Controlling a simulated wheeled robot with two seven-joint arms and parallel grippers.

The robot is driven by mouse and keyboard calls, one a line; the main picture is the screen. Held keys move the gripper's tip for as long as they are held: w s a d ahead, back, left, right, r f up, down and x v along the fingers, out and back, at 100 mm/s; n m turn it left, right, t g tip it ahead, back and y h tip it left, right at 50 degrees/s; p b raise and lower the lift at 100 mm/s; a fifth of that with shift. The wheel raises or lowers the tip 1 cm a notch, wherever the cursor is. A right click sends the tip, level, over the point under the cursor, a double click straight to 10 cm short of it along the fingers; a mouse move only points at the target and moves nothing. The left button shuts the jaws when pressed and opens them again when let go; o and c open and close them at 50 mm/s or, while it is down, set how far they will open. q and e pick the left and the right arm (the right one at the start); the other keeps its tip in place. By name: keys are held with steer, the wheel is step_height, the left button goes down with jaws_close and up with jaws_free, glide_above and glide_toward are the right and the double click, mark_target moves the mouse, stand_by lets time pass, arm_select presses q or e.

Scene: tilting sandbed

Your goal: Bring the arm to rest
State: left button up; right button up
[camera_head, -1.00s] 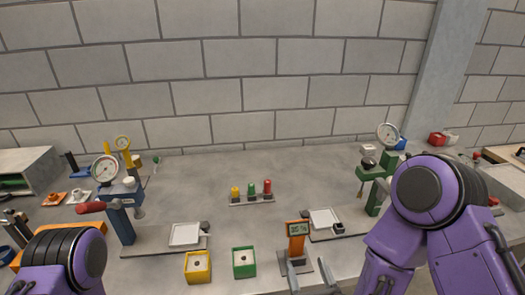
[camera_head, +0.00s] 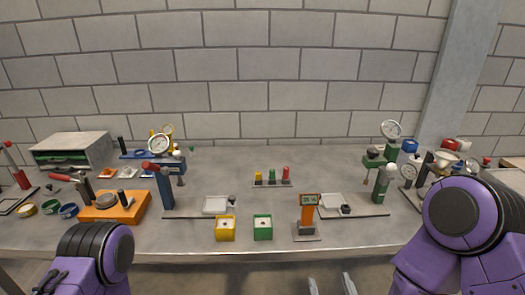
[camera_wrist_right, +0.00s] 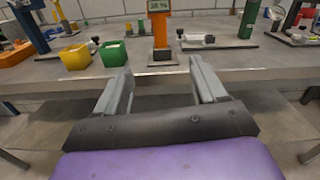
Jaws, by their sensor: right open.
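My right arm (camera_head: 465,225) is purple and comes in at the right of the head view. My right gripper (camera_head: 332,286) shows at the bottom edge of that view, in front of the bench edge. In the right wrist view its two grey fingers (camera_wrist_right: 161,72) are spread apart with nothing between them. They point toward the bench front, below an orange stand with a green display (camera_wrist_right: 160,25). My left arm (camera_head: 95,255) shows at the lower left of the head view; its gripper is out of sight.
The grey bench (camera_head: 275,210) holds a yellow box (camera_head: 225,234), a green box (camera_head: 263,233), the orange display stand (camera_head: 308,212), a blue press (camera_head: 165,190), a green press (camera_head: 384,180) and a rack of coloured pegs (camera_head: 272,182). Open floor lies before the bench.

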steer(key=s+d+f+n+g+b, duration=0.1)
steer(key=s+d+f+n+g, duration=0.15)
steer(key=f+n, duration=0.5)
steer(key=s+d+f+n+g+b, duration=0.1)
steer(key=f+n+g, duration=0.2)
steer(key=f+n, duration=0.4)
steer(key=s+d+f+n+g, duration=0.25)
steer(key=f+n, duration=0.25)
steer(key=n, duration=0.4)
arm_select(q)
steer(key=f+b, duration=0.1)
steer(key=f, duration=0.1)
steer(key=f+b, duration=0.2)
steer(key=f, duration=0.1)
steer(key=shift+w+f, duration=0.3)
arm_select(e)
steer(key=s+d+f+n+g+h, duration=0.4)
steer(key=s+d+f+g, duration=0.2)
steer(key=s+d+f, duration=0.3)
steer(key=s+f, duration=0.2)
steer(key=s, duration=0.2)
steer(key=shift+f+g, duration=0.35)
steer(key=shift+g, duration=0.05)
